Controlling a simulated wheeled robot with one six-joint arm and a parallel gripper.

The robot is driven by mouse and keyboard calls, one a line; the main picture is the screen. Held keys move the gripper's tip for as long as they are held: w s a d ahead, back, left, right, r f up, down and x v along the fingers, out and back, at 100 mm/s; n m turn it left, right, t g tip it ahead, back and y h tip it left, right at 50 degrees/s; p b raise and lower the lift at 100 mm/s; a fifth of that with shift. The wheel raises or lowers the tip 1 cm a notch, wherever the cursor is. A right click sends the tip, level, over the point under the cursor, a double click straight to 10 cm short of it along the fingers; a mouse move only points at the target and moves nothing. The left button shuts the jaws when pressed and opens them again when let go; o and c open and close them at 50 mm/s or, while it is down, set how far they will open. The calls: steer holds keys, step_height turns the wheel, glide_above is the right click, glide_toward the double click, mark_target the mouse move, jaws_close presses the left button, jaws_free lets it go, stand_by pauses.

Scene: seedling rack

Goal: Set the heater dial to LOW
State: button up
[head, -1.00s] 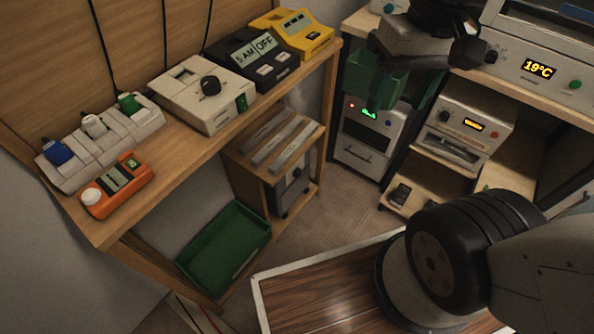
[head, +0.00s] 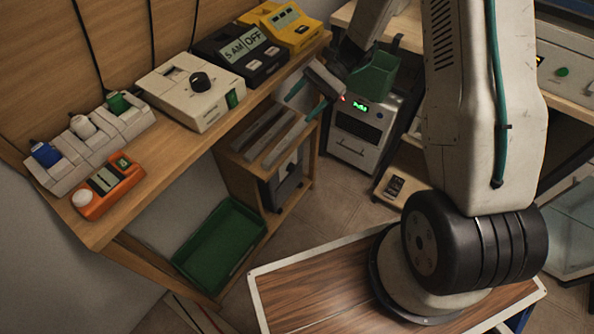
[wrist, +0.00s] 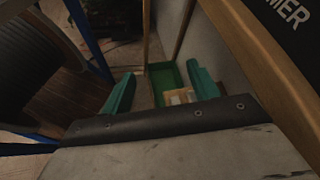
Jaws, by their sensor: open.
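A cream box (head: 190,92) with a round black dial (head: 201,82) on top sits on the wooden bench. It has a green switch on its front. I cannot read any marks around the dial, nor tell its setting, and no label naming it a heater is legible. My gripper (head: 309,97) is open and empty, to the right of the cream box and past the bench's front edge. In the wrist view its two teal fingers (wrist: 162,90) are apart and point down towards the floor area. The dial does not show in the wrist view.
A black timer (head: 241,53) reading "5 AM OFF" and a yellow device (head: 283,26) stand right of the cream box. A power strip (head: 95,145) with plugs and an orange device (head: 108,185) are left. A green tray (head: 218,245) lies below the bench.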

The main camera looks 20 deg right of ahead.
step_height(320, 180, down, 14)
steer(key=w+r+m+t+y, duration=0.1)
steer(key=w+m+t+y, duration=0.1)
steer(key=m+y, duration=0.15)
steer(key=m+t+h, duration=0.4)
steer(key=m+t, duration=1.2)
steer(key=m, duration=0.1)
glide_toward(294, 169)
steer(key=w, duration=0.1)
steer(key=x, duration=0.8)
steer(key=shift+s+a+f, duration=0.1)
steer(key=shift+a+f, duration=0.1)
steer(key=c, duration=1)
